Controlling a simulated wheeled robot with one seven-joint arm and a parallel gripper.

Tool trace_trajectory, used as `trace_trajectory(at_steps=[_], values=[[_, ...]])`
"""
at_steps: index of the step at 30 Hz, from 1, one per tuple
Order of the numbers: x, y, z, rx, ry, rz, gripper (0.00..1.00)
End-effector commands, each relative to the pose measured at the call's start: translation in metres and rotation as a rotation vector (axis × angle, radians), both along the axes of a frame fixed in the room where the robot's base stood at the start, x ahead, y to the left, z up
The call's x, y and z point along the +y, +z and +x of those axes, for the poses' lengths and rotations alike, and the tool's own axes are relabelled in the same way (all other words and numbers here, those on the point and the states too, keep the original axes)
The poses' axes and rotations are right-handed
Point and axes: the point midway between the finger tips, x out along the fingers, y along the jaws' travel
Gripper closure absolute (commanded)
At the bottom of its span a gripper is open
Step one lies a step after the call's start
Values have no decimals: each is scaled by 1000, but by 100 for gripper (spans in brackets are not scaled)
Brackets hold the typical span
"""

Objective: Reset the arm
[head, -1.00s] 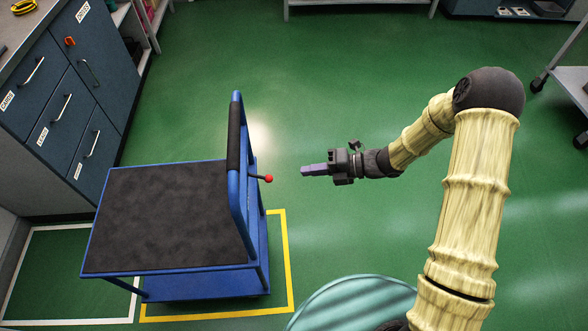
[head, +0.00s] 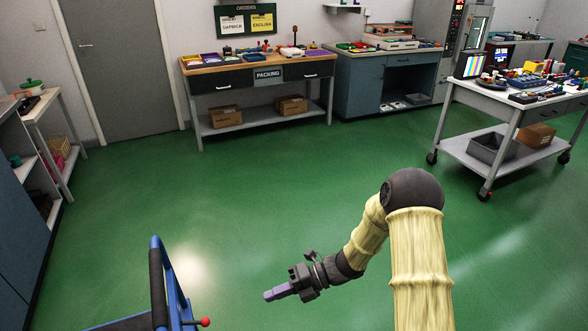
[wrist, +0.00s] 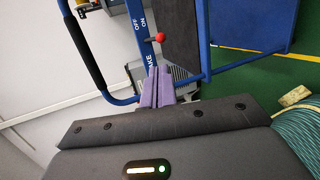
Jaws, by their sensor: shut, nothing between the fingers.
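My gripper (head: 276,293) hangs in front of me at the lower middle of the head view, to the right of the blue cart. Its purple fingers are together and hold nothing. They also show in the wrist view (wrist: 158,88), pointing toward the cart. My arm is bent, with the forearm reaching down and left from the elbow.
A blue cart (head: 180,300) with a red-knobbed brake lever (head: 205,322) stands close at lower left. The packing bench (head: 230,90) is at the back, and a wheeled grey table (head: 520,112) stands at right. The green floor (head: 240,180) between is clear.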

Motion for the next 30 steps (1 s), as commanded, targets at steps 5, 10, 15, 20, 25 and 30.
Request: trace_trajectory(at_steps=[5,10,15,20,25,30], values=[[-2,5,15,25,-106,-62,100],[-17,20,54,122,-432,-216,100],[-56,39,89,292,-858,-344,100],[-106,59,99,496,-1269,-395,100],[-161,80,82,765,-1693,-372,100],[-206,97,38,1095,-2085,-276,100]])
